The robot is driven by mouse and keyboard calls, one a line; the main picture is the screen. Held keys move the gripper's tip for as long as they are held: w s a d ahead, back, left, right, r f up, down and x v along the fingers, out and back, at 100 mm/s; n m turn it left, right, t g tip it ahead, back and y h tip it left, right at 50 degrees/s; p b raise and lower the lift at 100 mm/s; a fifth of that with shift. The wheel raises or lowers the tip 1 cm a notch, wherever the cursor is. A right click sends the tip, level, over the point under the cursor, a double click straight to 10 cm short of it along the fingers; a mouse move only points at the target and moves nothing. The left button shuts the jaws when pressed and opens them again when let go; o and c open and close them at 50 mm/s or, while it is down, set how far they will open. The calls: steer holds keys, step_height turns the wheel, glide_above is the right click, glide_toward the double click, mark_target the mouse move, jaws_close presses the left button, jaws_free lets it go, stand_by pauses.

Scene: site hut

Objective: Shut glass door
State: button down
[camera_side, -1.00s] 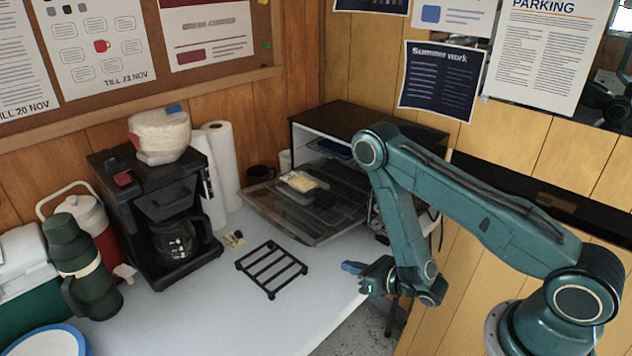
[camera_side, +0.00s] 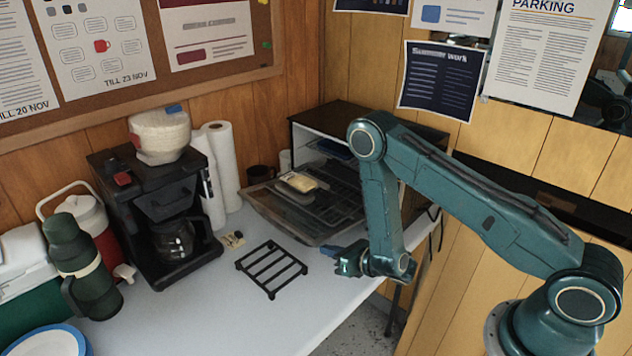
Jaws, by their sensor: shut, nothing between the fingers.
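The glass door (camera_side: 285,224) belongs to the dark box-shaped oven (camera_side: 305,129) at the back right corner of the table. It is folded down and open, lying out flat toward the front left. Its clear pane has a dark frame. A small container with a yellowish top (camera_side: 297,183) shows over the door, near the oven's opening. My gripper (camera_side: 334,250) is shut and empty, just in front of the door's near right corner. I cannot tell whether it touches the door. My arm hides the right part of the oven.
A black wire rack (camera_side: 272,269) lies on the white table (camera_side: 210,305) in front of the door. A coffee maker (camera_side: 150,215), paper towel rolls (camera_side: 222,160) and a green flask (camera_side: 84,262) stand to the left. The table's front centre is clear.

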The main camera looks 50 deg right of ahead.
steer(key=shift+r, duration=0.45)
steer(key=shift+d+r, duration=0.1)
steer(key=shift+r, duration=0.05)
stand_by(0.3)
steer(key=shift+r+m, duration=0.3)
steer(key=shift+r, duration=0.15)
steer(key=shift+d+r+m+y, duration=0.35)
steer(key=shift+r+m, duration=0.1)
steer(key=shift+r, duration=0.45)
steer(key=shift+d+r+m+y, duration=0.25)
steer(key=shift+d+r+m, duration=0.15)
steer(key=shift+r, duration=0.45)
step_height(320, 180, up, 5)
steer(key=m+y, duration=0.2)
steer(key=m, duration=0.1)
glide_above(336, 231)
steer(key=s, duration=0.3)
steer(key=shift+w+d+t, duration=0.15)
steer(key=shift+d+t, duration=0.1)
steer(key=shift+t, duration=0.15)
steer(key=shift+a, duration=0.1)
